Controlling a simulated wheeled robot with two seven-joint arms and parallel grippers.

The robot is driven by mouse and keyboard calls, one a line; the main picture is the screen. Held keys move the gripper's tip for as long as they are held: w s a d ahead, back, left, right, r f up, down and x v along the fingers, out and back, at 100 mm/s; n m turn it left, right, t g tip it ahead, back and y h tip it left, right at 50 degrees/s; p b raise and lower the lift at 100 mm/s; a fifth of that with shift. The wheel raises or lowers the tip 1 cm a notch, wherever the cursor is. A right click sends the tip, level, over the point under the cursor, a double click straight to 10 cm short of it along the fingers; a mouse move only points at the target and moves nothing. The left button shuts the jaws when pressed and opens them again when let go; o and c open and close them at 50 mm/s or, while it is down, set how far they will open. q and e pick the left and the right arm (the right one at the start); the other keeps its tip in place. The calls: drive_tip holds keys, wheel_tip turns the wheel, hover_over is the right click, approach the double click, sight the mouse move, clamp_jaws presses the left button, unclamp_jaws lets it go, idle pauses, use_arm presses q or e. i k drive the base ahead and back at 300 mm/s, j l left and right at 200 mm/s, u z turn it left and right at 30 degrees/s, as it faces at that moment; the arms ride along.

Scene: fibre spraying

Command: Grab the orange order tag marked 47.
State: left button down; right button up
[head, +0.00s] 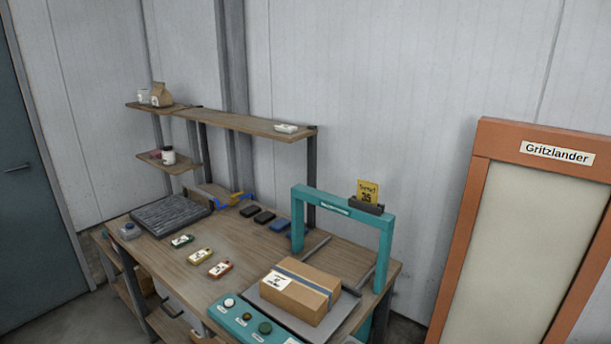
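Three small tags lie in a slanting row on the wooden workbench (180,277): a green one (181,241), a yellow one (200,256) and a red or orange-red one (220,269). Each has a pale face, and the markings are too small to read, so I cannot tell which bears 47. The three lie apart from each other with nothing on top of them. Neither of my grippers is in the head view.
A cardboard box (318,290) sits under a teal arch (385,240) topped by a yellow card (367,190) reading 35. A teal button panel (236,318) is at the front edge. A dark grey slab (170,214) lies left. Shelves (240,123) rise behind.

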sight(220, 269)
drive_tip(key=i+j+u, duration=0.1)
drive_tip(key=i+u, duration=0.4)
drive_tip(key=u, duration=0.25)
